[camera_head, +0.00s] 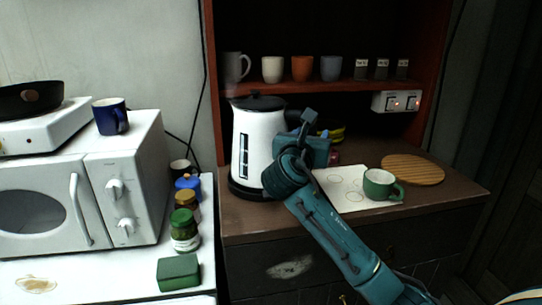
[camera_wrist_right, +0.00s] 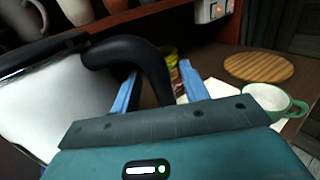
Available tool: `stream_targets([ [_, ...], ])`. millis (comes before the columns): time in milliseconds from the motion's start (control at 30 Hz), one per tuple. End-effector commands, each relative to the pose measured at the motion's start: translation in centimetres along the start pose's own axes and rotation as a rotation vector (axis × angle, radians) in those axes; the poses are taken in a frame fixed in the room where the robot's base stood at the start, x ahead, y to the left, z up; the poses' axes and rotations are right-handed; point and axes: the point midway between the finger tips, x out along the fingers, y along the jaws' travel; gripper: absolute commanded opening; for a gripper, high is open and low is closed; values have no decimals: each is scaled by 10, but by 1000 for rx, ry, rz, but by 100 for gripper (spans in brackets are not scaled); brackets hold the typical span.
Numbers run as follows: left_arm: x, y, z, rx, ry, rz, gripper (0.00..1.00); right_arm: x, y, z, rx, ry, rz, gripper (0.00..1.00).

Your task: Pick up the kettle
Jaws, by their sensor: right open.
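The white kettle (camera_head: 255,137) with a black lid, base and handle stands upright on the brown cabinet top. In the right wrist view its white body (camera_wrist_right: 45,95) fills the left side. Its black handle (camera_wrist_right: 150,65) curves down between the two blue fingers of my right gripper (camera_wrist_right: 158,70). These fingers are apart, one on each side of the handle, and I see no clear contact. In the head view my right gripper (camera_head: 303,130) is at the kettle's right side and hides part of the handle. My left gripper is not in view.
A green mug (camera_head: 378,186) stands on a white sheet (camera_head: 338,190) right of my arm. A round wooden board (camera_head: 413,169) lies farther right. A shelf (camera_head: 330,87) with several cups is above. Jars (camera_head: 186,229) and a microwave (camera_head: 60,195) are at left.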

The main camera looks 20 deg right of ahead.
Motion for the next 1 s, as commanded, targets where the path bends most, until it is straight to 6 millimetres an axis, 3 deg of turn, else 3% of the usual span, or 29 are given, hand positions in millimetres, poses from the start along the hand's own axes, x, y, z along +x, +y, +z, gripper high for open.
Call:
stream_targets([
  [267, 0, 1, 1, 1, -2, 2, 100, 6, 0, 0, 1, 0, 1, 45],
  [833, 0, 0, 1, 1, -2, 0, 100, 5, 0, 0, 1, 1, 1, 0],
  [1000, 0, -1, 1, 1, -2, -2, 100, 5, 0, 0, 1, 1, 1, 0],
])
